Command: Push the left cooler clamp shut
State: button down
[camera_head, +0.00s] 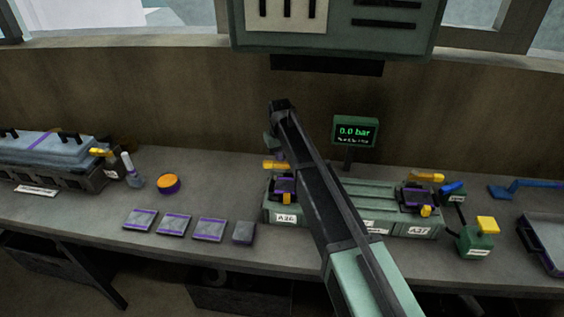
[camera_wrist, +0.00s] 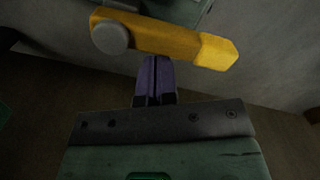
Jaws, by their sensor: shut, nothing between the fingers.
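The green cooler (camera_head: 360,187) lies on the bench, with label A36 at its left end and A37 at its right. The left clamp's yellow lever (camera_head: 272,165) sticks out to the left at the cooler's back left. In the wrist view the yellow lever (camera_wrist: 180,42) lies across the top, with a grey round pivot at its left end. My gripper (camera_wrist: 154,62) is shut and empty, its fingertips just below the lever in that picture. I cannot tell whether they touch it. In the head view my arm covers part of the cooler and the fingertips are hard to make out.
A display (camera_head: 355,132) reading 0.0 bar stands behind the cooler. The right clamp's yellow lever (camera_head: 428,177) is at the right end. A green box with a yellow top (camera_head: 478,238) stands at right. Several dark plates (camera_head: 174,223) and an orange-topped round part (camera_head: 168,183) lie left.

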aim_at(276, 163)
jog(key=shift+s+a, duration=0.35)
jog(key=shift+s, duration=0.4)
jog(key=shift+s+a, duration=0.15)
jog(key=shift+s, duration=0.65)
jog(key=shift+s, duration=0.85)
jog(key=shift+d, duration=0.2)
